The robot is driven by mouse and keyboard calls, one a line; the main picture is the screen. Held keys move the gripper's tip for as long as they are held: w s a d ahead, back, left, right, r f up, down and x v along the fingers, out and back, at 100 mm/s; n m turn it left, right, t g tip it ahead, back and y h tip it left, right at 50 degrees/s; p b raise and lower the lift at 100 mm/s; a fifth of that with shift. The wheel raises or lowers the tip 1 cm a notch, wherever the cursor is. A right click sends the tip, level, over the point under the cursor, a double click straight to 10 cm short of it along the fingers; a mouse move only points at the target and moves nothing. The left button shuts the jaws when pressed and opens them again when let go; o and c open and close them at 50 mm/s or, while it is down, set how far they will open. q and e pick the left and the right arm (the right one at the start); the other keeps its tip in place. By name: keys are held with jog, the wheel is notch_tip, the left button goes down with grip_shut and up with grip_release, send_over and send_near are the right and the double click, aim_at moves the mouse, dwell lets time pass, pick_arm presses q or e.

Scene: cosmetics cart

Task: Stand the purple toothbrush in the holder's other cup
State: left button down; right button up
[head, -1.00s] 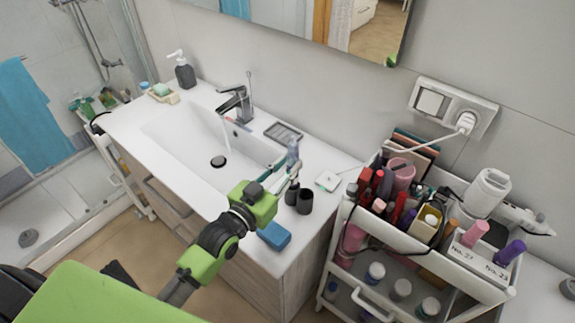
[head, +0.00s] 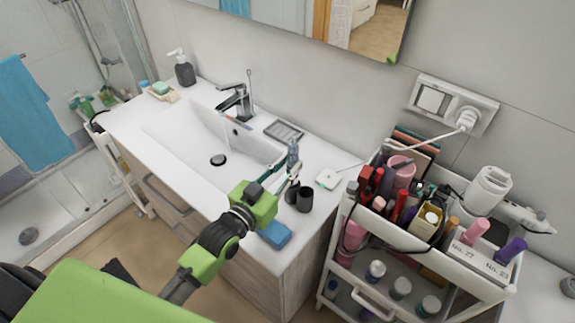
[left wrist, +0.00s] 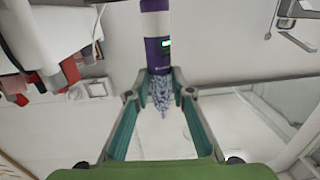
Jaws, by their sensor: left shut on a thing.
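My left gripper (head: 292,174) is shut on a purple and white object, the purple toothbrush (left wrist: 155,50), as the left wrist view shows. A speckled grey-blue end (left wrist: 161,95) of it lies between and past the fingertips. In the head view this end (head: 293,154) points up above the fingers. Its lower part is hidden there by the gripper and cups. The holder has two dark cups, a left one (head: 291,194) and a right one (head: 305,200), just below the fingertips. I cannot tell whether the toothbrush's lower end is inside a cup. My right gripper is not in view.
A blue block (head: 274,235) lies at the counter's front edge, near the cups. A small white box (head: 327,180) and a soap tray (head: 284,131) lie behind. The sink (head: 190,150) and faucet (head: 238,98) are left. A full cosmetics cart (head: 440,262) stands close at the right.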

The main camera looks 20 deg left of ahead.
pick_arm(q)
jog(key=shift+f+b, duration=1.45)
jog(key=shift+f, duration=0.65)
jog(key=shift+r, duration=0.15)
jog(key=shift+r+p, duration=2.1)
jog(key=shift+p, duration=0.2)
jog(key=shift+p, duration=0.5)
jog(key=shift+f+b, duration=1.6)
jog(key=shift+f, duration=0.65)
jog(key=c, duration=1.7)
grip_release()
jog(key=shift+s, duration=0.1)
jog(key=shift+f, duration=0.15)
